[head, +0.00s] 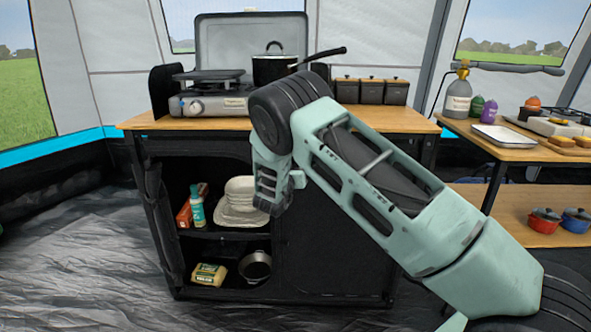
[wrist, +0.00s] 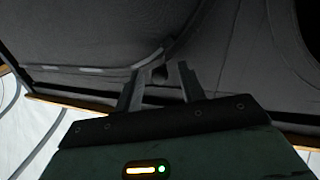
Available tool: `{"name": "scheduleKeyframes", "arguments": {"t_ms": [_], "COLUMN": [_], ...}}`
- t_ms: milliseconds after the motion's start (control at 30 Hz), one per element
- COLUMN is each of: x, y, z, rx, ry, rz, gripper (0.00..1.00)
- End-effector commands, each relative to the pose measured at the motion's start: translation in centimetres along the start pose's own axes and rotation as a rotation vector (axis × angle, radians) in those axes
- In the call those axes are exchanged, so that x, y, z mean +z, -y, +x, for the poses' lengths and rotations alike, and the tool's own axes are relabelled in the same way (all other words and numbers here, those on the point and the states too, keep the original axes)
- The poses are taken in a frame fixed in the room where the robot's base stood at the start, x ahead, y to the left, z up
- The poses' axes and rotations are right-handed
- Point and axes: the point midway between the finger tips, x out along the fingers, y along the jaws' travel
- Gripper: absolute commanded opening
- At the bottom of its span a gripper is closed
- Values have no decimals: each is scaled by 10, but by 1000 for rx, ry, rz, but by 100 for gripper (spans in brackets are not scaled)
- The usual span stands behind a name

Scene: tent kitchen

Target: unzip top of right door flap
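The black right door flap (head: 335,245) hangs closed over the right half of the kitchen cabinet, its upper part behind my arm. In the wrist view dark fabric (wrist: 80,35) fills the upper part, with a curved seam or zip line (wrist: 95,70) running across it. My gripper (wrist: 160,70) is in front of this fabric with its two fingers apart. A small dark shape (wrist: 160,73) shows between the fingertips; I cannot tell whether it is a zip pull or touches them. In the head view my gripper (head: 272,187) is at the cabinet's upper middle, its fingertips unclear.
A stove (head: 213,103) and a black pan (head: 275,67) stand on the wooden top (head: 150,122). A side table (head: 510,152) is at right.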

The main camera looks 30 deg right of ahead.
Motion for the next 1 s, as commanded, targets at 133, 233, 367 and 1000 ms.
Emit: {"name": "scheduleKeyframes", "arguments": {"t_ms": [133, 233, 367, 1000], "x": [0, 0, 0, 8], "y": [0, 0, 0, -58], "z": [2, 2, 2, 17], "rx": [0, 0, 0, 6], "ry": [1, 1, 1, 3], "rz": [-1, -1, -1, -4], "gripper": [40, 40, 20, 0]}}
